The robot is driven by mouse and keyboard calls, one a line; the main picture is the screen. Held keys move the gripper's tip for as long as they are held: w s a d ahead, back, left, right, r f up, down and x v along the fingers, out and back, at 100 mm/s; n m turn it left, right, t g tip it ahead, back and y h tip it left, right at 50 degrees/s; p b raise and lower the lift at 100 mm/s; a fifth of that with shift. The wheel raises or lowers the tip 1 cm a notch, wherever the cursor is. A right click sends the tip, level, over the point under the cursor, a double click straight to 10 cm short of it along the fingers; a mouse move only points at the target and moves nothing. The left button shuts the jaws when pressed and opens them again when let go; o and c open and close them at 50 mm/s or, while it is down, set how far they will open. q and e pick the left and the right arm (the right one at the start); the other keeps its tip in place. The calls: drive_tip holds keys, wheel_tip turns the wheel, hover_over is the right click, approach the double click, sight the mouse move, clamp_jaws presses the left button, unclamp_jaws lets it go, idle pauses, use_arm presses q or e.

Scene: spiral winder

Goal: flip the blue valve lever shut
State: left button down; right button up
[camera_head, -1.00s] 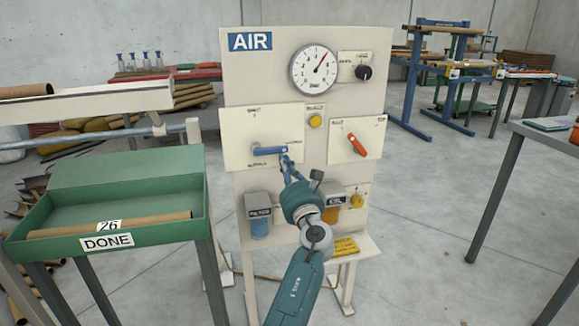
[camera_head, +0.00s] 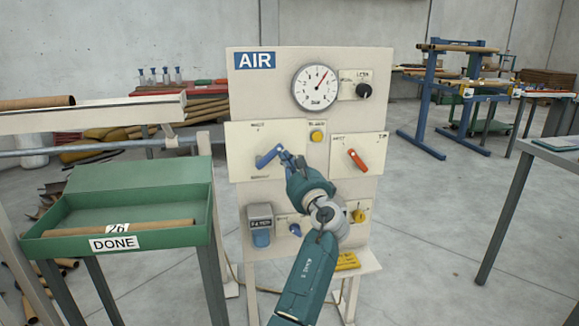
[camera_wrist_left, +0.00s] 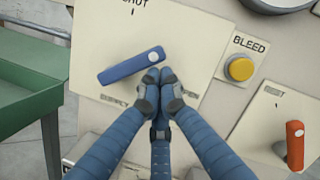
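The blue valve lever (camera_head: 269,156) is on a cream plate of the AIR panel. It slants, its right end with the white dot raised. In the left wrist view the lever (camera_wrist_left: 128,67) lies just beyond my fingertips, below a label ending in "HUT". My left gripper (camera_head: 287,157) is at the lever's right end. In the left wrist view the left gripper's fingers (camera_wrist_left: 160,77) are bunched together with nothing between them. The tips are at the underside of the dotted end; I cannot tell whether they touch. My right gripper is in neither view.
A yellow BLEED button (camera_wrist_left: 240,68) and an orange lever (camera_head: 357,159) are to the right. A gauge (camera_head: 316,87) and black knob (camera_head: 363,91) are above. A green DONE tray (camera_head: 70,245) holding a tube stands left. A table (camera_head: 548,150) stands right, with open floor before it.

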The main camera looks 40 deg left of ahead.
sight(279, 147)
use_arm(q)
drive_tip(key=r+n, duration=0.1)
drive_tip(key=r+n+g+p, duration=0.1)
drive_tip(key=n, duration=0.1)
drive_tip(key=s+a+r+n, duration=0.1)
drive_tip(key=n, duration=0.1)
drive_tip(key=shift+p, duration=0.4)
drive_tip(key=shift+s+a+r+n+g+h+p, duration=0.25)
drive_tip(key=shift+s+n+p, duration=0.1)
drive_tip(key=shift+n, duration=0.4)
drive_tip(key=shift+s+a+r+n+g+h+p, duration=0.2)
drive_tip(key=shift+s+n+p, duration=0.15)
drive_tip(key=shift+n, duration=0.45)
drive_tip(key=shift+s+a+r+n+g+h+p, duration=0.15)
drive_tip(key=shift+s+a+r+n+p, duration=0.2)
drive_tip(key=shift+n, duration=0.4)
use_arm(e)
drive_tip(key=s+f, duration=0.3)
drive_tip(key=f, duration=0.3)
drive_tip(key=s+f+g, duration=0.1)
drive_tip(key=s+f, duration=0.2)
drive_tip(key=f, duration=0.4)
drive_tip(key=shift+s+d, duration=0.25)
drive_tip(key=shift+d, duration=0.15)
use_arm(q)
drive_tip(key=shift+w+d+f, duration=0.1)
